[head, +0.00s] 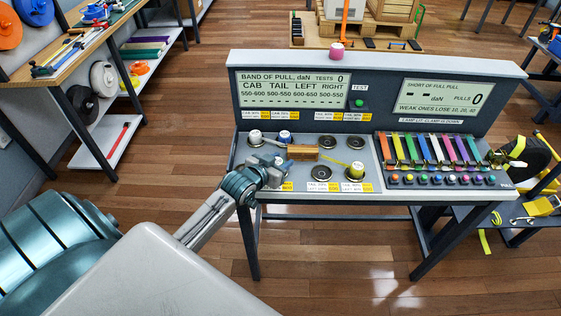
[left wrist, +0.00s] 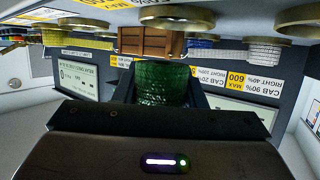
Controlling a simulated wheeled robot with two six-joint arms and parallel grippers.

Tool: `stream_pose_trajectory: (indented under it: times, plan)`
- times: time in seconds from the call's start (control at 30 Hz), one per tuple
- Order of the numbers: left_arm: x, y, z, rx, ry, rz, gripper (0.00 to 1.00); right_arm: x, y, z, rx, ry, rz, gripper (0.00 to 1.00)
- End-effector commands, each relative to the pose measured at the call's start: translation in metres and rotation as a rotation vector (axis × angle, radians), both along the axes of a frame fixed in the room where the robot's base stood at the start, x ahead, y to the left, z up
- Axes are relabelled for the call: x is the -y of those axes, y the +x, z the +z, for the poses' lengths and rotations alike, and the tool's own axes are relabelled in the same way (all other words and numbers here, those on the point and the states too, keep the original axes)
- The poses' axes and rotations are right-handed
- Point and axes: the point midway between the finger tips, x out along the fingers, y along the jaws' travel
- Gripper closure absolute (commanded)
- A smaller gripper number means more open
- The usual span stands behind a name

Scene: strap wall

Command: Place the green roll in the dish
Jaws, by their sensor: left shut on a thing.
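The green roll (left wrist: 162,84) is between the two dark fingers of my left gripper (left wrist: 165,92) in the left wrist view. The gripper is shut on it. In the head view this gripper (head: 277,168) is over the left part of the bench panel, just left of a small wooden block (head: 303,152); I cannot make out the green roll there. Round dark dishes are set in the panel. Three look empty: two at the back (head: 326,142) (head: 355,142) and one in front (head: 320,173). My right gripper is not in view.
A white roll (head: 255,136), a blue-and-white roll (head: 285,136) and a yellow roll (head: 355,170) stand in other dishes. A yellow strap runs toward the yellow roll. A pink roll (head: 337,50) sits on the upright board's top edge. Coloured straps (head: 440,150) fill the right side.

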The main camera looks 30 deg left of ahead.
Motion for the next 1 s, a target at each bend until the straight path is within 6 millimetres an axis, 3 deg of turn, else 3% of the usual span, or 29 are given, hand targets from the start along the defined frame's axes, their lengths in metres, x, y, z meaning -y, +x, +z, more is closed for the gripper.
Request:
stream_pose_trajectory:
  times: [0.2,0.43,0.83,0.87,0.93,1.0]
  plan:
    - [-0.01,0.018,0.0,0.001,0.0,0.001,0.86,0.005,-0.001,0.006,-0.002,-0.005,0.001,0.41]
    - [-0.009,0.016,-0.033,-0.001,-0.002,0.001,0.86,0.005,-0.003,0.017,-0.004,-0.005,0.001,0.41]
    - [-0.009,0.016,-0.041,0.0,-0.001,0.0,0.86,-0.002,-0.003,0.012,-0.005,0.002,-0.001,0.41]
    - [-0.009,0.016,-0.041,0.0,-0.001,0.0,0.59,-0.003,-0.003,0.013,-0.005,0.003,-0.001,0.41]
    - [-0.009,0.016,-0.04,0.0,-0.001,0.0,0.45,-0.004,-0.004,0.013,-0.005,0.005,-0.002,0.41]
    - [-0.009,0.016,-0.04,0.0,-0.001,0.0,0.41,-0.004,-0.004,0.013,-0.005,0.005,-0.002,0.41]
